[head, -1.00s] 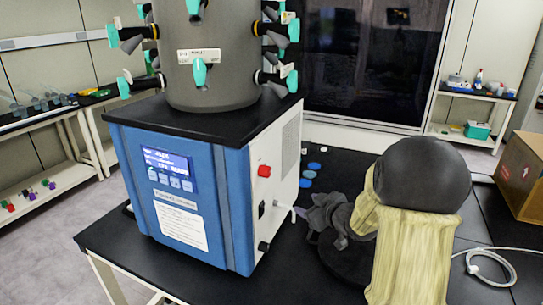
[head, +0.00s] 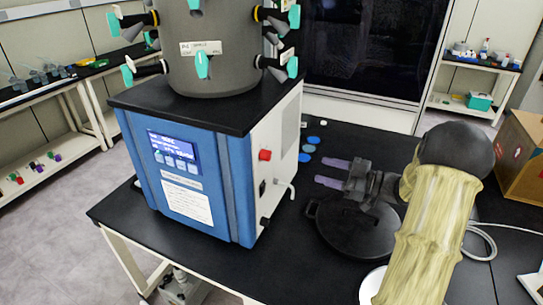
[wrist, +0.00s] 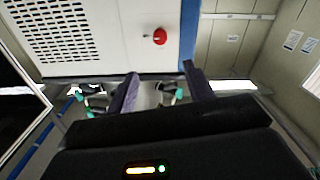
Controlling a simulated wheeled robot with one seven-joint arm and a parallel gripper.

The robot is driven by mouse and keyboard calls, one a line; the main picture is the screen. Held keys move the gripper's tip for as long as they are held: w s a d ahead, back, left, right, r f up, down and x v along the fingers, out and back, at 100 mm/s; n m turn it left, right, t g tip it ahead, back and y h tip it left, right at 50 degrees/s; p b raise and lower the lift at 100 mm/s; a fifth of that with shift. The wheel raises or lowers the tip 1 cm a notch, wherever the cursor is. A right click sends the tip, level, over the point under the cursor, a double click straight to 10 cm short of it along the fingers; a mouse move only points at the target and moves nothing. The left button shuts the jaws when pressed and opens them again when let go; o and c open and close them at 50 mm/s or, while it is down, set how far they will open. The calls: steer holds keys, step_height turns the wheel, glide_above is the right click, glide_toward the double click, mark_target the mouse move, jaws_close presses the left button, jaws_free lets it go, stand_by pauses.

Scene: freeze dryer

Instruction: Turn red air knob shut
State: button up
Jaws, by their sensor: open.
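The red air knob (head: 265,155) sticks out of the white right side panel of the blue freeze dryer (head: 190,190). It also shows in the wrist view (wrist: 159,36), on the white panel near the top middle. My gripper (head: 332,172) is to the right of the panel, apart from the knob and a little lower, with its two purple-grey fingers pointing left toward the machine. It is open and empty; in the wrist view its fingers (wrist: 158,92) stand apart with the knob beyond them.
A grey drum with teal valves (head: 215,50) stands on the dryer. A bent white hose nozzle (head: 285,190) juts from the panel below the knob. A round black object (head: 350,235) lies under my gripper, and blue discs (head: 306,157) lie behind it. A cardboard box (head: 522,165) is at right.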

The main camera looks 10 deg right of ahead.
mark_target(270, 156)
steer(key=p+x, duration=0.5)
steer(key=x, duration=1.1)
steer(key=shift+w+a, duration=0.1)
steer(key=shift+a, duration=0.05)
steer(key=shift+w+a+f, duration=0.1)
steer(key=shift+w+a, duration=0.2)
steer(key=shift+a, duration=0.1)
steer(key=c, duration=1)
